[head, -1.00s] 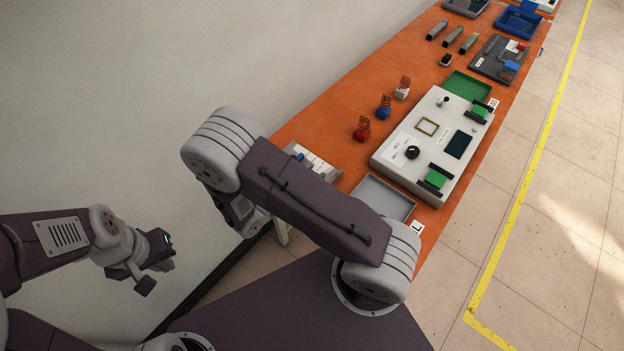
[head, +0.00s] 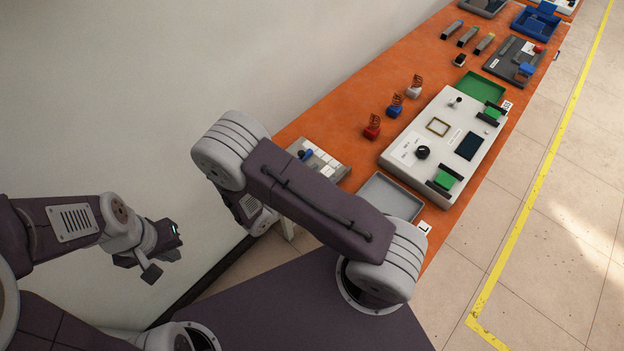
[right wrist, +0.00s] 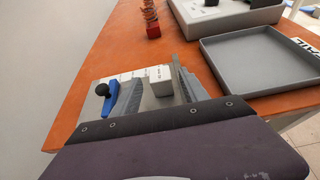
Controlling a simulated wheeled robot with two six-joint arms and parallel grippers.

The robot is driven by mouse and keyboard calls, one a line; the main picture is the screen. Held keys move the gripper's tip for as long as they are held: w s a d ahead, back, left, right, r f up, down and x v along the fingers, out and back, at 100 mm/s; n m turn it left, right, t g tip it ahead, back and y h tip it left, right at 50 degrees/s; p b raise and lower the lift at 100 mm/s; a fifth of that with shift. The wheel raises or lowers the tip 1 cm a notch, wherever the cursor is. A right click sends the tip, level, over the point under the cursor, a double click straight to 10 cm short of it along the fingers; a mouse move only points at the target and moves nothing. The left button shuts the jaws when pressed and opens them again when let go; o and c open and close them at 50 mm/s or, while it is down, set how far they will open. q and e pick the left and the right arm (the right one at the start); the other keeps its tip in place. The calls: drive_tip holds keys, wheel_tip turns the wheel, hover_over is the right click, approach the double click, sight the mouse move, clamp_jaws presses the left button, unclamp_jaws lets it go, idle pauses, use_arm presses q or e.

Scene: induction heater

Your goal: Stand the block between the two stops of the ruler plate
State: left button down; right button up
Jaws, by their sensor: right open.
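In the right wrist view a pale block (right wrist: 160,80) with small dark print stands upright at the ruler plate (right wrist: 131,78), between my right gripper's two grey fingers (right wrist: 155,95). The fingers are apart, the right one close beside the block; whether they touch is unclear. A blue stop (right wrist: 110,100) with a black knob is left of the block. The other stop cannot be made out. In the head view the ruler plate (head: 327,162) is partly covered by my right arm, and my right gripper is hidden. My left gripper (head: 140,266) hangs empty near the wall, away from the bench.
A grey tray (head: 364,204) is right of the plate. Behind it is a white panel (head: 470,110) with green-padded fixtures. Red, blue and white coil pieces (head: 397,104) stand along the orange bench (head: 360,95). Bare bench lies between the plate and the coils.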

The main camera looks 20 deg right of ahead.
drive_tip(key=v, duration=1.2)
drive_tip(key=s+d+r+m+g+y, duration=0.1)
drive_tip(key=s+d+m+g+y, duration=0.1)
drive_tip(key=m+y, duration=0.4)
drive_tip(key=s+d+r+m+g+y, duration=0.1)
drive_tip(key=m+y, duration=0.5)
drive_tip(key=m, duration=1)
drive_tip(key=s+d+r, duration=0.1)
drive_tip(key=d, duration=0.1)
drive_tip(key=shift+d+m+g+y, duration=0.25)
drive_tip(key=shift+m+g+y, duration=0.15)
drive_tip(key=shift+s, duration=0.15)
